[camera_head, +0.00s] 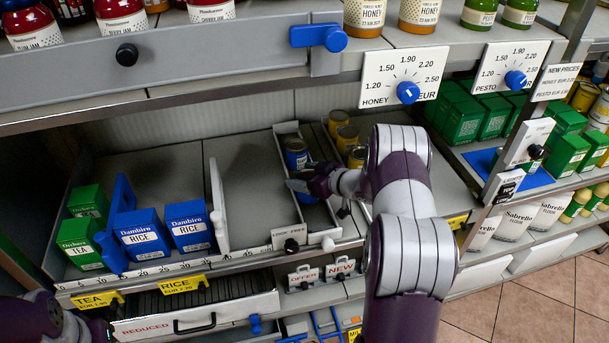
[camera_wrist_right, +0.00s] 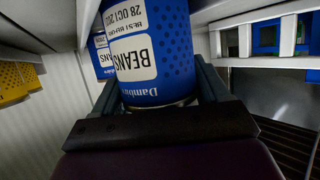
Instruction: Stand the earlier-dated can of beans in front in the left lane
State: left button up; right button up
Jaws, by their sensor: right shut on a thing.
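My right gripper (camera_head: 298,186) is in the left lane (camera_head: 283,150) of the can rack, shut on a blue can of beans (camera_head: 307,198). The arm and fingers cover much of this can in the head view. In the right wrist view the held can (camera_wrist_right: 158,60) fills the jaws. Its white label reads BEANS and a best-before date of 28 OCT; the year is cut off. A second blue can (camera_head: 296,153) stands behind it in the same lane and shows partly in the right wrist view (camera_wrist_right: 103,55); its date is not readable. My left gripper is out of view.
The lane to the right holds several yellow cans (camera_head: 347,137). A low divider separates the lanes, and the shelf above overhangs them. Blue rice boxes (camera_head: 142,235) and green tea boxes (camera_head: 80,242) stand at the left. The shelf floor (camera_head: 245,175) left of the lane is bare.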

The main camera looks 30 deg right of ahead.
jog(key=shift+f, duration=0.3)
jog(key=o, duration=1.2)
